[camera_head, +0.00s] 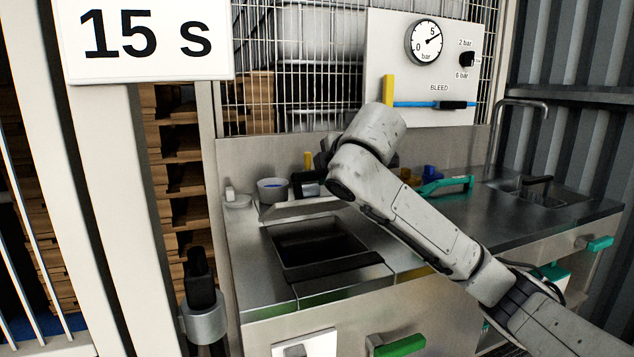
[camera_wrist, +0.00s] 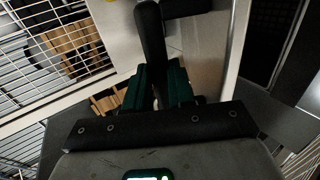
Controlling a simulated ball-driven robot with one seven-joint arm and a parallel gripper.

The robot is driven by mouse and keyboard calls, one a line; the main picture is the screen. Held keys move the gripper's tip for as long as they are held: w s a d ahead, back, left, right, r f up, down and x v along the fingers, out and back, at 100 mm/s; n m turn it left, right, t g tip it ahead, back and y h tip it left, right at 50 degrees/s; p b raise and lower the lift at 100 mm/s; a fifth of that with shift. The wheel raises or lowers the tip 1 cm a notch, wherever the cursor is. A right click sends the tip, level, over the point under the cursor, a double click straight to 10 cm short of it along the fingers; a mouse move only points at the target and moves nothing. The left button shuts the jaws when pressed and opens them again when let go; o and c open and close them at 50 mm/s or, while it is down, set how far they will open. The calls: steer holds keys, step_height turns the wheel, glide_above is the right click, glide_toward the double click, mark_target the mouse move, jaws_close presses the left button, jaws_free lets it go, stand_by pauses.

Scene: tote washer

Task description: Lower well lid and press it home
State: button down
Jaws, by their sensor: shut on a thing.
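The well (camera_head: 316,243) is a dark square opening in the steel counter, and it stands uncovered. A pale steel panel that looks like the lid (camera_head: 290,210) is raised at the well's back edge, seen nearly edge-on. In the wrist view the lid (camera_wrist: 203,45) is a pale panel beside my fingers. My gripper (camera_wrist: 158,88) has dark green fingers shut on the black lid handle (camera_wrist: 151,35). In the head view the handle (camera_head: 306,184) shows behind the well, and my wrist partly hides the fingers.
A grey bowl (camera_head: 272,189) with blue inside stands left of the handle. A gauge panel (camera_head: 420,68) and wire mesh stand behind. A teal-handled tool (camera_head: 445,185) and a sink (camera_head: 540,191) lie right. The counter front has green handles (camera_head: 400,346).

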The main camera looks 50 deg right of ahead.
steer(key=shift+s+a+f+t+h+b, duration=0.25)
steer(key=shift+s+a+f+t+b, duration=0.3)
steer(key=shift+f+b, duration=0.8)
steer(key=shift+s+a+f+t+h+b, duration=0.3)
steer(key=shift+s+f+b, duration=0.45)
steer(key=shift+b, duration=0.95)
steer(key=shift+s+a+f+t+h+b, duration=0.25)
steer(key=shift+s+a+f+t+b, duration=0.15)
steer(key=shift+f+b, duration=1)
steer(key=shift+r, duration=0.2)
steer(key=c, duration=1)
jaws_free()
steer(key=shift+o, duration=0.2)
glide_toward(325, 205)
steer(key=s+a, duration=0.2)
steer(key=s, duration=0.1)
steer(key=shift+s+a+r+b, duration=0.5)
steer(key=shift+s+b, duration=0.2)
steer(key=shift+b, duration=0.65)
